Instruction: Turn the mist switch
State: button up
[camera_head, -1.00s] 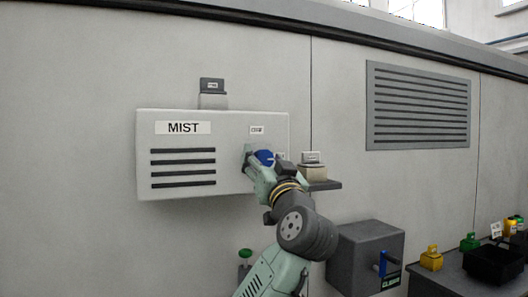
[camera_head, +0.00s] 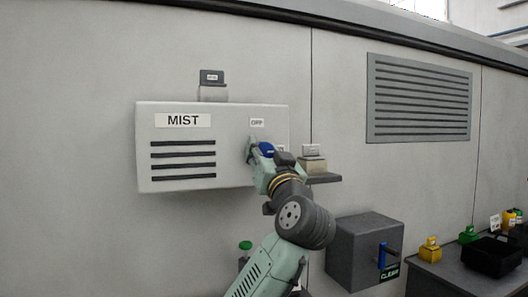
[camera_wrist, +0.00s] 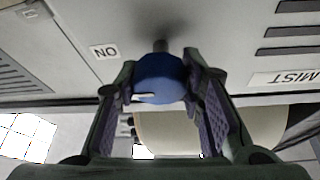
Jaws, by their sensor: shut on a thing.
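The mist box (camera_head: 182,160) is a pale wall box with a MIST label, dark slots and an OFF label (camera_head: 257,123) at its upper right. Its round blue knob (camera_head: 266,149) is at the right of the box front, partly hidden by my gripper (camera_head: 260,152). In the wrist view my gripper (camera_wrist: 164,82) has its two fingers on either side of the blue knob (camera_wrist: 160,78), shut on it. A white mark shows on the knob's left side. An ON label (camera_wrist: 104,51), seen upside down, is to the left of the knob in the wrist view.
A small shelf (camera_head: 322,178) with a small block on it is just right of the mist box. A dark box with a blue handle (camera_head: 382,257) stands lower right. A bench (camera_head: 440,277) with a black bin and coloured items is at the far right.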

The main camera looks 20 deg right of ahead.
jog(key=shift+c, duration=0.9)
jog(key=shift+f+n+b, duration=0.1)
jog(key=shift+n+b, duration=0.2)
jog(key=shift+n, duration=0.1)
jog(key=n+y+b, duration=0.2)
jog(key=n, duration=0.1)
jog(key=shift+d+f+n, duration=0.1)
jog(key=shift+d+n, duration=0.05)
jog(key=shift+n, duration=0.25)
jog(key=n+y, duration=0.2)
jog(key=n, duration=0.2)
jog(key=n+g+y+b, duration=0.1)
jog(key=n+y, duration=0.1)
jog(key=n, duration=0.2)
jog(key=shift+r, duration=0.2)
jog(key=n+g+y, duration=0.1)
jog(key=n, duration=0.2)
jog(key=n+y, duration=0.1)
jog(key=n, duration=0.1)
jog(key=shift+r+n+g, duration=0.1)
jog(key=shift+n+g, duration=0.3)
jog(key=n+g+p, duration=0.1)
jog(key=n, duration=0.1)
jog(key=n+g+y+p, duration=0.1)
jog(key=n, duration=0.2)
jog(key=shift+a, duration=0.2)
jog(key=shift+n+p, duration=0.3)
